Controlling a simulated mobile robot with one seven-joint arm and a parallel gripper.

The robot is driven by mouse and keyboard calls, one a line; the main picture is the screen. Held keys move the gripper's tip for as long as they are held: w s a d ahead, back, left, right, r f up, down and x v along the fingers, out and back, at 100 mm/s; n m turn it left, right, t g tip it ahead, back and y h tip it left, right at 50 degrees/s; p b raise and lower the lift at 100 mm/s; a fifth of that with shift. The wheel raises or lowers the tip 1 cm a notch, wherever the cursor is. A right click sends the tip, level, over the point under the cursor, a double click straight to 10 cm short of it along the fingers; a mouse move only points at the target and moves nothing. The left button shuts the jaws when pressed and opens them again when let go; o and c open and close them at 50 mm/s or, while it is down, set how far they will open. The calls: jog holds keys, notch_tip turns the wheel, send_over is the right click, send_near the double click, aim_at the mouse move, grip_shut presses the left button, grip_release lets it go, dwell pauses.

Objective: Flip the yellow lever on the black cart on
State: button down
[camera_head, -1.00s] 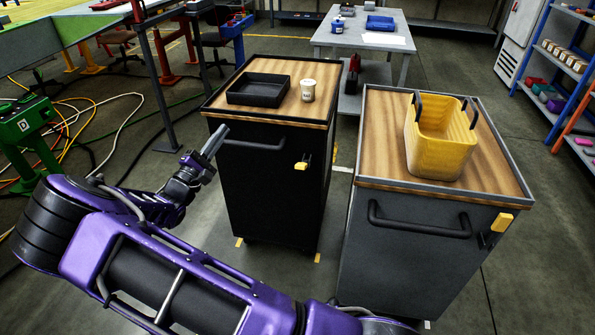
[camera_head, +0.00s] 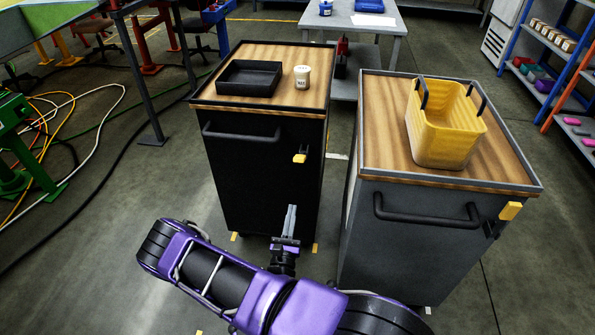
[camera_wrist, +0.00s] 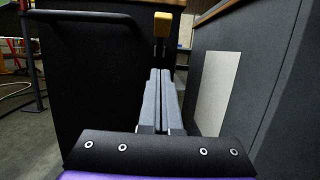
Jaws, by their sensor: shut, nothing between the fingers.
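The black cart (camera_head: 262,180) stands at the left of the two carts. Its yellow lever (camera_head: 299,158) is on the upper right of its front face, near the right edge. In the head view my gripper (camera_head: 291,208) is in front of the cart's lower right front, below the lever, with its fingers together and empty. In the wrist view the fingers (camera_wrist: 160,75) are closed and point toward the cart front. The yellow lever tip (camera_wrist: 164,25) shows just above and beyond the fingertips, apart from them.
A grey cart (camera_head: 415,240) with a yellow basket (camera_head: 440,145) stands close on the right, with its own yellow lever (camera_head: 510,211). The black cart carries a black tray (camera_head: 249,78) and a white cup (camera_head: 302,77).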

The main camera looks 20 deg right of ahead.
send_near(301, 156)
jog(key=w+d+f, duration=0.2)
jog(key=w+f, duration=0.2)
jog(key=shift+w+d+r, duration=0.15)
jog(key=shift+w+r, duration=0.05)
jog(key=shift+r, duration=0.35)
jog(key=shift+w+d+r, duration=0.2)
jog(key=shift+r, duration=0.4)
jog(key=shift+w+d+r, duration=0.15)
jog(key=shift+w+r, duration=0.05)
jog(key=shift+r, duration=0.35)
jog(key=shift+r, duration=0.1)
